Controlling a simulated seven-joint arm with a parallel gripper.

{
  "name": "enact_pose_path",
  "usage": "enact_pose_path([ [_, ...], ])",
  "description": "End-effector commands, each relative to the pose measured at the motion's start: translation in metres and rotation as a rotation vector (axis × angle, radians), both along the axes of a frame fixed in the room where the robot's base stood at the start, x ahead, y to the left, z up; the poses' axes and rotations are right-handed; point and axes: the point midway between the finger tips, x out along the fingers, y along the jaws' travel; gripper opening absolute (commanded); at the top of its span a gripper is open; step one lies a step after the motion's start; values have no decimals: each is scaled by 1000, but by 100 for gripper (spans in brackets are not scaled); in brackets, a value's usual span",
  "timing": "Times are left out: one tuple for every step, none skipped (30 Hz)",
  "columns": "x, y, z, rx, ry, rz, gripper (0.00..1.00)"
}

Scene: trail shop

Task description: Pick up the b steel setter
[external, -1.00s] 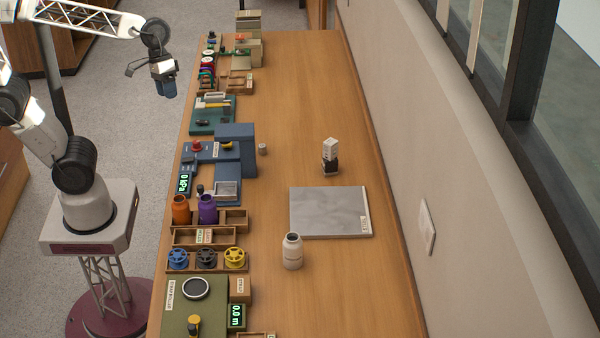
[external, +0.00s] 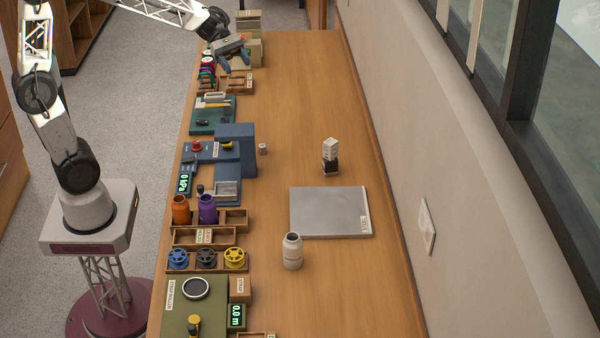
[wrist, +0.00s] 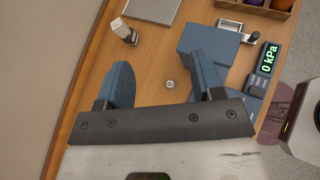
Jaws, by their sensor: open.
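A small steel-grey cylinder, which looks like the steel setter (external: 262,149), stands on the bare wood just right of the blue press. No letter on it is readable. It also shows in the wrist view (wrist: 170,84), small and below, between the two blue fingers.
The blue press (external: 236,140) stands close left of the cylinder. A white-and-black block (external: 330,157), a grey plate (external: 328,210) and a pale bottle (external: 292,252) stand to the right and nearer. Trays and tools line the left edge. The far middle of the bench is clear.

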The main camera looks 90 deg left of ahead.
Motion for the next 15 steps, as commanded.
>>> enact_pose_path([
  [4,7,-2,-24,9,23,61],
  [6,11,-2,-39,13,36,61],
  [9,15,-2,-56,18,52,61],
  [11,19,-2,-69,22,65,61],
  [13,22,-2,-81,24,76,61],
  [16,26,-3,-97,29,90,61],
  [17,29,-3,-108,33,99,61],
  [19,32,-3,-121,36,109,61],
  [21,36,-4,-135,40,121,61],
  [22,39,-4,-146,43,130,61],
  [24,41,-4,-155,46,139,61],
  [25,45,-6,-168,50,149,61],
  [25,43,-14,-167,51,148,61],
  [25,43,-20,-165,50,146,61],
  [25,43,-28,-164,50,146,61],
])
